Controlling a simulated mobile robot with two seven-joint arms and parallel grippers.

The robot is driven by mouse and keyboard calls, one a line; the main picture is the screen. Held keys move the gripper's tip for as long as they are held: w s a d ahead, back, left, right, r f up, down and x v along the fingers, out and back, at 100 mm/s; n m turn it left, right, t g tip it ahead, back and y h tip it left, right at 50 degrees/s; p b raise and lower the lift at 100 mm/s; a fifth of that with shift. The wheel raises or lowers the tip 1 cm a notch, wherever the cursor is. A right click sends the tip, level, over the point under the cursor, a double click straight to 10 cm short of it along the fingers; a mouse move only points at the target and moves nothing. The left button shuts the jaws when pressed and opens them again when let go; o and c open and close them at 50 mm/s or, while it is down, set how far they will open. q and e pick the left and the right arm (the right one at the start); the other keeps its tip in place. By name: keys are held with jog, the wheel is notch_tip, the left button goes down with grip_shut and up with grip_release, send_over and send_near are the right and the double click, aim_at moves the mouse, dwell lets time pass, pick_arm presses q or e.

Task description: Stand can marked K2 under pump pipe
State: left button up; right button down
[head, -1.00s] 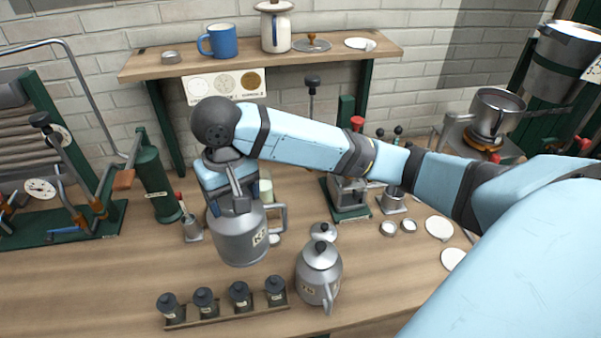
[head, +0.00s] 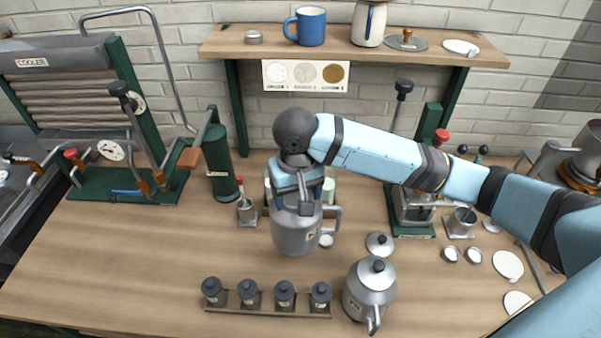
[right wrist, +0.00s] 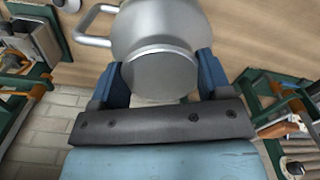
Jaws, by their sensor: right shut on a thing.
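The grey metal can (head: 297,235) with a side handle hangs upright from my right gripper (head: 298,195), over the middle of the table. Its small label reads K2 in the earlier head view. I cannot tell whether its base touches the wood. In the right wrist view the blue fingers (right wrist: 160,92) are shut around the neck of the can (right wrist: 160,28). A bent grey pipe (head: 163,55) rises from the cooler side and comes down behind the green pump-like cylinder (head: 217,155), left of the can. My left gripper is not in view.
A steel pot with lid (head: 370,290) and a rack of several small dark-lidded jars (head: 267,309) stand in front. A small red-handled grey container (head: 246,210) stands left of the can. The cooler (head: 70,80) is far left; the table's left front is clear.

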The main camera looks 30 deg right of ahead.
notch_tip(320, 180, down, 14)
jog(key=shift+w+r+p, duration=0.1)
jog(key=shift+r+p, duration=0.15)
jog(key=shift+p, duration=0.1)
dwell(0.4)
jog(key=shift+c, duration=2.4)
grip_release()
jog(key=shift+f, duration=0.2)
jog(key=o, duration=0.4)
jog(key=shift+r, duration=0.1)
